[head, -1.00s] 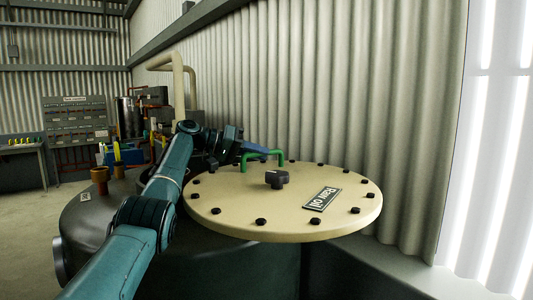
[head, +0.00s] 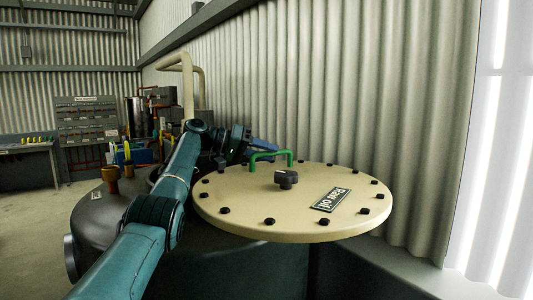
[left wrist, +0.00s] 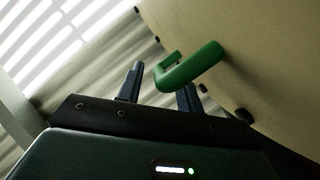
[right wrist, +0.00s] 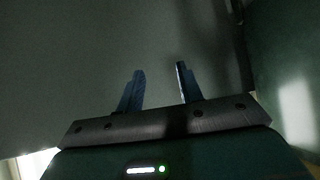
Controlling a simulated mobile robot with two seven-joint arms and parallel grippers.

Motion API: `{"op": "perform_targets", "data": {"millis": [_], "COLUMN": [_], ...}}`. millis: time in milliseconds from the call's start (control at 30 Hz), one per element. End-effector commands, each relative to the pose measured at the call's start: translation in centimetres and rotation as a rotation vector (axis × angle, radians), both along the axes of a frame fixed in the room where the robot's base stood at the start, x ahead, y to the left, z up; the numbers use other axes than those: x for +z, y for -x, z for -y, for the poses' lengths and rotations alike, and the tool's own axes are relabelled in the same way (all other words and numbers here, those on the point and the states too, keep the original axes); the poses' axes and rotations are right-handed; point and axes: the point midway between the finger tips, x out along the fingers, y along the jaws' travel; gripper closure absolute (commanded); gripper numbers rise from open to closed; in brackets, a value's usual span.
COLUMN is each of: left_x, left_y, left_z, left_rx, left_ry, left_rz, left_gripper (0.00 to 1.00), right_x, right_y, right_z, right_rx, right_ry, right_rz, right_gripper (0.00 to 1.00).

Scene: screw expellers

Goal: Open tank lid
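The tank lid (head: 240,212) is a round cream disc with dark bolts, a black knob (head: 286,179) and a "Raw oil" label (head: 330,199). It lies roughly level on the dark tank (head: 240,268). A green bent handle (head: 272,154) stands at its far left edge. My left gripper (head: 262,146) is at this handle. In the left wrist view, the fingers (left wrist: 160,88) are apart and the handle (left wrist: 190,68) crosses the space by them; I cannot tell if they touch. My right gripper (right wrist: 159,75) shows only in its wrist view, open and empty, facing a plain dark surface.
A corrugated wall (head: 340,95) stands close behind the lid. A second dark tank top (head: 100,210) with brown fittings (head: 111,180) is at the left, beneath my left arm. A control panel (head: 88,118) is farther back. Open floor (head: 30,215) shows at far left.

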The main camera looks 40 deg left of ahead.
Motion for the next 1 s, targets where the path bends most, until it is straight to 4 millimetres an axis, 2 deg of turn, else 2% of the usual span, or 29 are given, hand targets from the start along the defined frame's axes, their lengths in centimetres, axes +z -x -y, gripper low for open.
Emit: {"op": "perform_targets", "data": {"millis": [133, 533, 733, 1000], "left_x": [0.6, 3.3, 3.7, 3.6], "left_y": [1.8, 8.1, 9.4, 9.5], "left_z": [-1.5, -6.5, -7.5, -7.6], "left_rx": [0.003, 0.002, 0.0, 0.0], "left_ry": [-0.001, 0.003, 0.002, 0.0], "left_rz": [0.004, 0.003, 0.002, 0.002], "left_gripper": [0.64, 0.64, 0.64, 0.64], "right_x": [-0.5, 0.7, 0.2, -0.2], "right_y": [-0.1, -0.3, 0.1, 0.3], "right_z": [0.0, -0.2, -0.1, 0.0], "right_rx": [-0.002, -0.005, -0.003, -0.002], "right_ry": [-0.003, -0.011, -0.004, -0.001], "right_rz": [0.003, 0.017, 0.001, -0.009], "right_gripper": [0.64, 0.64, 0.64, 0.64]}}
